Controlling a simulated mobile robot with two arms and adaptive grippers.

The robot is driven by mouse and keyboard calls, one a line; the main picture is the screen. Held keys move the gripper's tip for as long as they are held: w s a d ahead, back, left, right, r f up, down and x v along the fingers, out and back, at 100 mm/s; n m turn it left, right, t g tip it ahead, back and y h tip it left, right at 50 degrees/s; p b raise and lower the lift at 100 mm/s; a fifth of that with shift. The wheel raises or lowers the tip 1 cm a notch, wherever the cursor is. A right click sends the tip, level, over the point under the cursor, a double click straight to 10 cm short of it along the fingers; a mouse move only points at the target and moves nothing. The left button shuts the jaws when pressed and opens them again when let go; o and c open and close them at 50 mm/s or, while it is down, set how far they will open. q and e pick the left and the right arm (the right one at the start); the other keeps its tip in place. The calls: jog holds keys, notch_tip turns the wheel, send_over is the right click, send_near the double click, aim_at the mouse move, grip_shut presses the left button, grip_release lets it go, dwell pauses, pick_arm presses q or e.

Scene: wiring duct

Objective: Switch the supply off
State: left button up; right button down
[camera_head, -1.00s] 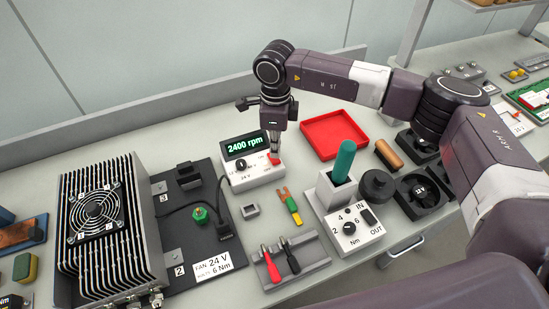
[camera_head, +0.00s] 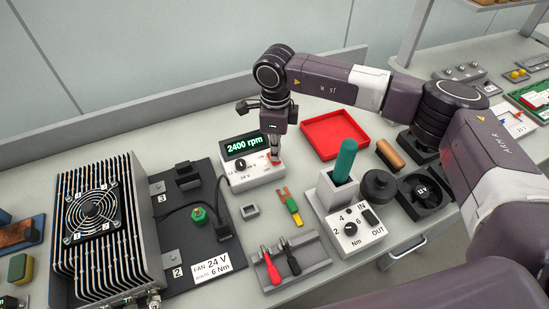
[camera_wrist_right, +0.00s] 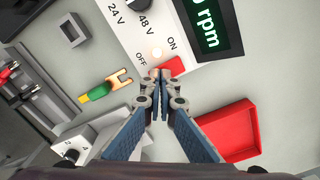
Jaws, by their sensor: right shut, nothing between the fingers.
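The supply (camera_head: 254,173) is a white box with a dark display (camera_head: 241,145) reading 2400 rpm in green. It has a black knob near its 24 V mark. In the head view the right gripper (camera_head: 275,158) points down at the supply's right end. My left gripper is not in view.
A finned housing with a fan (camera_head: 91,210) stands on a black plate at left. A red tray (camera_head: 335,135) lies behind to the right. A fork-ended green and yellow tool (camera_head: 290,207) and a grey holder with red and black probes (camera_head: 300,270) lie in front.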

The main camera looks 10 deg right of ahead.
jog(key=shift+s+f+b, duration=0.1)
jog(key=shift+f+b, duration=0.3)
jog(key=shift+f, duration=0.1)
jog(key=shift+r, duration=0.1)
jog(key=shift+r+p, duration=0.5)
jog(key=shift+r, duration=0.35)
jog(key=shift+r+p, duration=1)
jog(key=shift+r, duration=1.6)
